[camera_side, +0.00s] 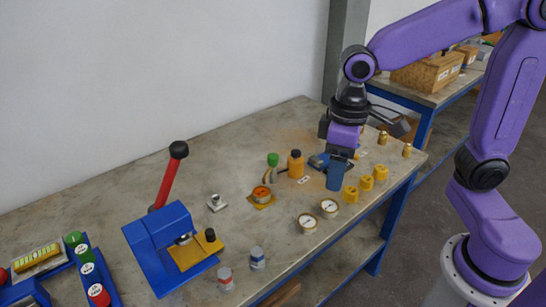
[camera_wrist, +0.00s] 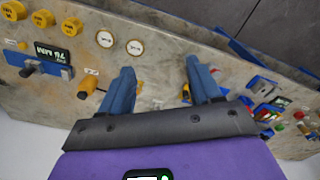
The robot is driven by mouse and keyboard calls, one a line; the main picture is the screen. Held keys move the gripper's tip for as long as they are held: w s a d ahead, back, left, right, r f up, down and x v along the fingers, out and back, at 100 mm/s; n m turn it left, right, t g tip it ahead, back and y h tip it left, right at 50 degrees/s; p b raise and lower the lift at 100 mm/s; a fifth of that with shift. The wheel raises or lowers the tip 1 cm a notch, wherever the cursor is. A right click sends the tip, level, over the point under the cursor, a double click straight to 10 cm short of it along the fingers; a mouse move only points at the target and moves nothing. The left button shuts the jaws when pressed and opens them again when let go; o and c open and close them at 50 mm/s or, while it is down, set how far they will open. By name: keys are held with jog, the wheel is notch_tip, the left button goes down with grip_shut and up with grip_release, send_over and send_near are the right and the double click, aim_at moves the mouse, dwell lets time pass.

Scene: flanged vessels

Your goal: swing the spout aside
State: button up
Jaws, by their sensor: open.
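The likely spout (camera_side: 269,175) is a small curved brass-coloured piece under a green knob (camera_side: 272,159), left of the orange bottle (camera_side: 295,164) in the side view. In the wrist view the finger hides most of that spot; a small yellow piece (camera_wrist: 140,87) shows beside the finger, but I cannot tell if it is the spout. My gripper (camera_side: 335,178) is to the right of the spout and bottle, apart from both, with blue fingers pointing down. In the wrist view my gripper (camera_wrist: 163,80) has its fingers spread, with nothing held between them.
Two round gauges (camera_side: 318,214) and several yellow knobs (camera_side: 366,183) are near the front edge. An orange round part on a yellow plate (camera_side: 261,194) is just in front of the spout. A blue press (camera_side: 172,247) with a red lever stands front left. The table's back left is clear.

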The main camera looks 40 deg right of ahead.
jog(key=w+m, duration=0.3)
jog(key=w, duration=0.4)
jog(key=m, duration=1.3)
send_over(273, 155)
notch_tip(273, 155, down, 3)
notch_tip(273, 155, down, 17)
jog(key=shift+s+a+r, duration=0.1)
grip_shut()
